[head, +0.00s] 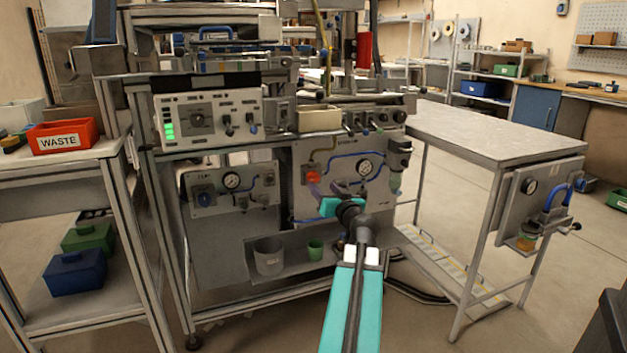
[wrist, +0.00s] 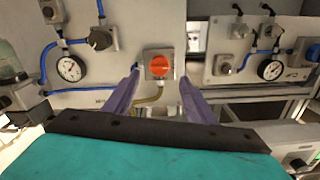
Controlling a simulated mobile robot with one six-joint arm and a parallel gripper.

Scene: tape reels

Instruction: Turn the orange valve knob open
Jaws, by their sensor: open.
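The orange valve knob (wrist: 160,66) sits on a square grey plate on a panel. In the wrist view it lies between and beyond the fingertips of my gripper (wrist: 160,78), which is open and empty. The purple fingers stand apart on either side of the knob, and I see no contact. In the head view the orange-red knob (head: 313,177) is on the left part of the centre panel. My gripper (head: 326,207) is in front of that panel, lower right of the knob; its fingers are hard to make out there.
A pressure gauge (head: 365,167) and blue tubing share the knob's panel. A second panel with a gauge (head: 232,181) stands to the left. A grey cup (head: 268,256) and a green cup (head: 315,250) stand on the shelf below. A bare table (head: 490,130) extends right.

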